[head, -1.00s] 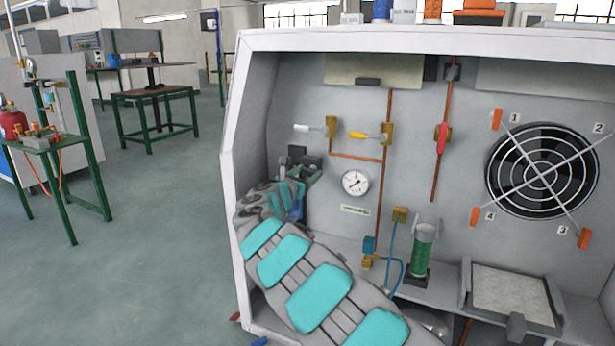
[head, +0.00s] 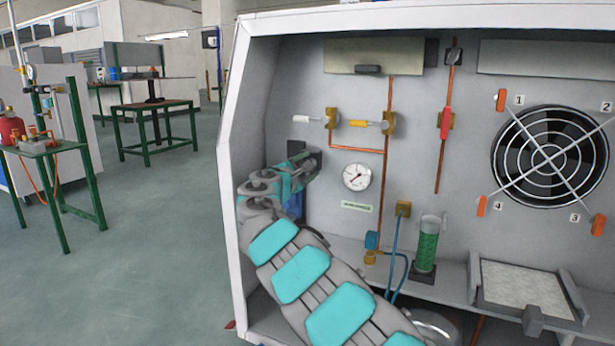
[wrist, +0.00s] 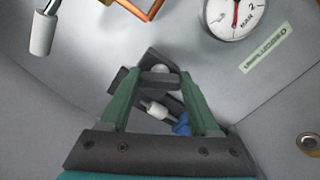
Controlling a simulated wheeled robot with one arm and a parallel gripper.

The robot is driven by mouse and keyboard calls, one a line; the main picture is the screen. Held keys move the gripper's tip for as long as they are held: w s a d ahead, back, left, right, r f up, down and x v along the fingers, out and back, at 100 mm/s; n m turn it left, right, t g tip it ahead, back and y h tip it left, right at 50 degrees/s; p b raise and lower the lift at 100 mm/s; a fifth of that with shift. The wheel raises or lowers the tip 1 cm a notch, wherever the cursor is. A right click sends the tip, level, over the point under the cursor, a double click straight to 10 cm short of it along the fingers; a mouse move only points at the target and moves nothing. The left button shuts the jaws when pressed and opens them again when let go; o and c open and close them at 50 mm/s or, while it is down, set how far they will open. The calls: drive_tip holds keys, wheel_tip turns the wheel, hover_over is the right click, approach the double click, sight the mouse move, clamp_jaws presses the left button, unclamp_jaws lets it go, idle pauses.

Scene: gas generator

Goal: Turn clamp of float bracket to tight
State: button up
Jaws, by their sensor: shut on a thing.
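My gripper (wrist: 157,84) reaches into the left rear corner of the white cabinet; in the head view its end (head: 308,163) is partly hidden by my wrist. In the wrist view its green fingers converge and are shut on a small dark grey piece with a light round knob (wrist: 160,69), which looks like the clamp of the float bracket. Below it, between the fingers, are a pale cylinder (wrist: 152,108) and a blue part (wrist: 182,125). A blue piece also shows behind my arm in the head view (head: 294,205). The clamp's exact angle cannot be told.
A white-handled valve (head: 308,119), a yellow-tipped valve (head: 360,123) and copper pipes are above and right. A round gauge (head: 357,177) is right of my gripper. A green cylinder (head: 426,245) stands on the shelf. The cabinet's left wall (head: 226,150) is close to my arm.

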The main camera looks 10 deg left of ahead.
drive_tip(key=shift+f+m+b, duration=0.15)
drive_tip(key=shift+m+b, duration=0.95)
drive_tip(key=shift+m, duration=0.35)
drive_tip(key=shift+f+m+b, duration=0.1)
drive_tip(key=shift+m+b, duration=0.95)
drive_tip(key=shift+m, duration=0.4)
drive_tip(key=shift+r, duration=0.1)
drive_tip(key=o, duration=1.4)
drive_tip(key=shift+c, duration=0.2)
